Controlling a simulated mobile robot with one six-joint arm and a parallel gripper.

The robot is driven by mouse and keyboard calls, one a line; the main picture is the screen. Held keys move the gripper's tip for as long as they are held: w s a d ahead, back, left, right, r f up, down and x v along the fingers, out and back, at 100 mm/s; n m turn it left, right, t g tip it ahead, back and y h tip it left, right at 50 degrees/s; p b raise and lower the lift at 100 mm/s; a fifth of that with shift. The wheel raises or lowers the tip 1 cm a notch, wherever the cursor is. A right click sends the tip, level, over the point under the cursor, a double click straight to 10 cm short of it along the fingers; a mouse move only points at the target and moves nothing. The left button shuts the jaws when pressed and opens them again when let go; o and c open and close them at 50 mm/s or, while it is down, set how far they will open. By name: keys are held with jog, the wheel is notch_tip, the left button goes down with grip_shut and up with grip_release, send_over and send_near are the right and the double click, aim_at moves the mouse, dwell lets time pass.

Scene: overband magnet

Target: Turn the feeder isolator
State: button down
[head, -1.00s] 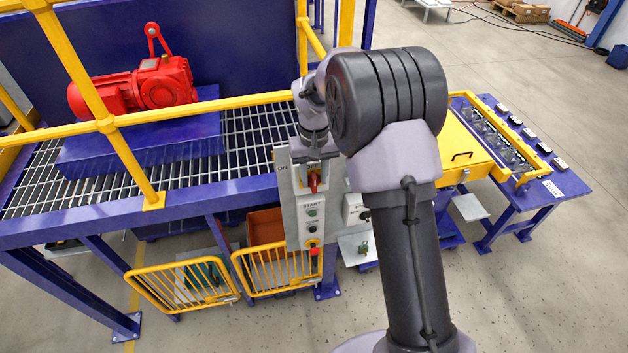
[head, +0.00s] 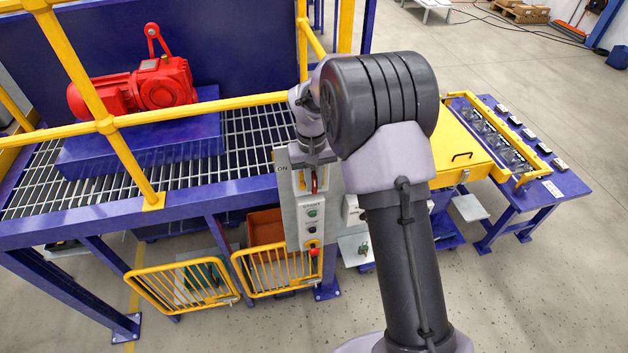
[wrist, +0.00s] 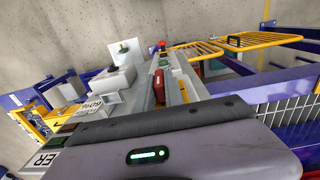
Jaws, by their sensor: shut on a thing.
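The feeder isolator's red handle (head: 314,181) sits at the top of the grey control panel (head: 288,213), beside an "ON" label. My gripper (head: 309,180) reaches down from above and is shut on this handle. My wrist hides much of the isolator in the head view. In the wrist view the red handle (wrist: 158,87) shows just beyond the dark edge of my gripper's body, and the fingertips are hard to make out. A green START button, a black button and a red stop button (head: 315,251) lie below the handle on the panel.
Yellow guard rails (head: 215,108) and a grating deck with a red motor (head: 150,86) stand to the left. Yellow gates (head: 275,270) are below. A yellow-topped unit (head: 455,150) and a blue table (head: 550,188) are to the right. Floor at the lower right is clear.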

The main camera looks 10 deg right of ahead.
jog(key=h, duration=0.4)
jog(key=shift+a+f+b, duration=0.1)
jog(key=shift+a+b, duration=0.2)
jog(key=shift+a, duration=0.1)
jog(key=shift+a+f+h+b, duration=0.2)
jog(key=shift+h+b, duration=0.3)
jog(key=shift+h, duration=1.7)
jog(key=shift+a+f+h+b, duration=0.1)
jog(key=shift+f+h+b, duration=0.25)
jog(key=shift+h, duration=1.85)
jog(key=shift+a+f+h+b, duration=0.15)
jog(key=shift+h+b, duration=0.45)
jog(key=shift+h, duration=1.6)
jog(key=c, duration=1.4)
grip_release()
jog(key=shift+d, duration=0.1)
jog(key=shift+c, duration=0.2)
